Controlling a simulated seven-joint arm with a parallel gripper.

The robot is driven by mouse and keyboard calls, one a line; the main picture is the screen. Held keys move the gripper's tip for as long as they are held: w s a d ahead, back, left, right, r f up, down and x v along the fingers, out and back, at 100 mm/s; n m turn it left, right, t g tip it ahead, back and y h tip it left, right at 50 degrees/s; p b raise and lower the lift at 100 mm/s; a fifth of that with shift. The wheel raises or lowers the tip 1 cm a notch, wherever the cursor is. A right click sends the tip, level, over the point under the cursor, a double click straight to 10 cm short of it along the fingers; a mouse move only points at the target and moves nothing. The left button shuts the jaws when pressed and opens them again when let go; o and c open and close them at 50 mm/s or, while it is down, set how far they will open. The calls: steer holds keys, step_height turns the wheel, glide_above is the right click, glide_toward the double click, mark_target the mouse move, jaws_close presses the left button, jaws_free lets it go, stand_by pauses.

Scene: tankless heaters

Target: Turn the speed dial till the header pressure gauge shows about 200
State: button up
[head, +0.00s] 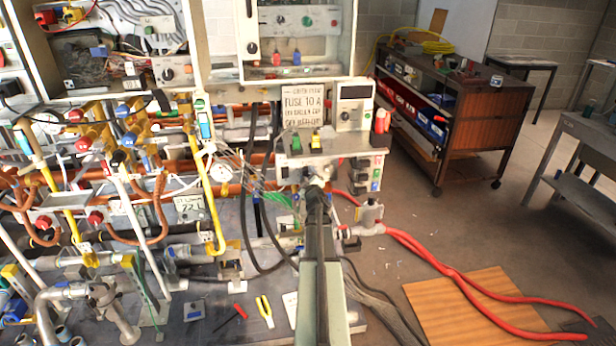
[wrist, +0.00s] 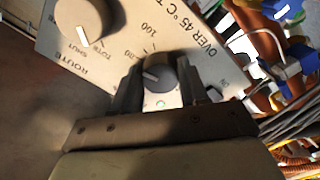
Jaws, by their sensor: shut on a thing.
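In the wrist view my gripper (wrist: 160,84) has one finger on each side of a dark grey round dial (wrist: 159,70) and is shut on it. A pale pointer mark shows on the dial's left side. The beige panel (wrist: 118,60) around it appears upside down, with "100" beside the dial. I cannot read a name for this dial. In the head view my arm runs up to the front of a control box (head: 345,165), and it hides the dial.
A second, beige knob (wrist: 82,24) is on the same panel, near "ROUTE" and "SHUT". Cables (wrist: 285,125) hang close to the panel's right side. Pipes crowd the left of the head view. A brown cabinet (head: 470,135) and red hoses (head: 440,262) are at right, with open floor between.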

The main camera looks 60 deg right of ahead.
steer(key=c, duration=0.5)
steer(key=shift+o, duration=0.2)
steer(key=shift+m, duration=1.6)
steer(key=o, duration=1.1)
steer(key=shift+c, duration=0.2)
steer(key=shift+a, duration=0.1)
steer(key=v, duration=1.3)
steer(key=shift+s+a, duration=0.2)
steer(key=shift+s, duration=0.05)
